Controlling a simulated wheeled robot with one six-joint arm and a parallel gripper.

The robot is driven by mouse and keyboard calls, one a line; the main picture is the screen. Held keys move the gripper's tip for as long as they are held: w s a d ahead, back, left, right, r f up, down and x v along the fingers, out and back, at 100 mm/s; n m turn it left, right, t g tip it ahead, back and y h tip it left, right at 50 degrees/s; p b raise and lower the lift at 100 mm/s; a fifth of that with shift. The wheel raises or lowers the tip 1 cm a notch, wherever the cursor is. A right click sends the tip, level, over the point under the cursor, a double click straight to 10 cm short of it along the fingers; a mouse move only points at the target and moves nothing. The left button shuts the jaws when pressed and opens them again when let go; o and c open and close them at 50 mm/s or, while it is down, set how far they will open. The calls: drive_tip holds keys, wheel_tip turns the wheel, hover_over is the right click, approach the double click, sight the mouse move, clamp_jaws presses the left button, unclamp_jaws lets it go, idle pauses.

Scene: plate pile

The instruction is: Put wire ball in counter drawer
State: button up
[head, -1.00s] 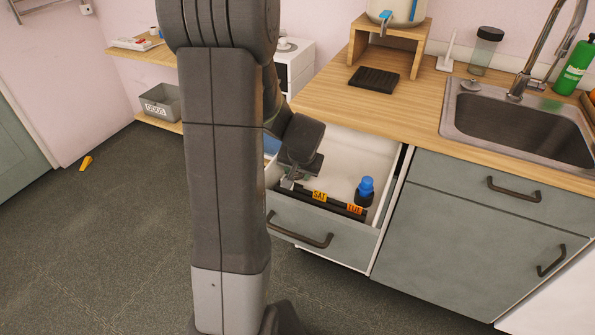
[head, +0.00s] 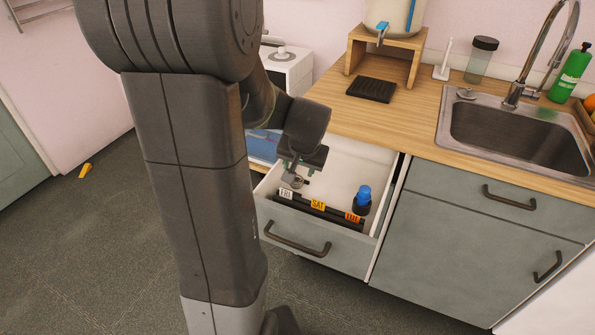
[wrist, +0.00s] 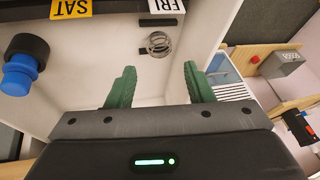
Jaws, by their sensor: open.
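The wire ball (wrist: 158,43), a small silvery coil of wire, lies inside the open counter drawer (head: 318,243), near the black strip with the FRI label. It also shows in the head view (head: 293,180), just below my gripper (head: 299,166), partly hard to make out. In the wrist view, my gripper (wrist: 157,80) is open, its two green fingers apart and empty. The ball shows beyond the fingertips, between them in the picture and apart from both.
A blue-capped dark bottle (head: 363,198) stands in the drawer at the right. A black organizer with FRI, SAT and other labels (head: 318,205) lies along the drawer's front. The wooden counter (head: 420,113) with a sink (head: 515,135) borders the drawer behind and right.

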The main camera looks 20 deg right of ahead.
drive_tip(key=shift+v, duration=1.4)
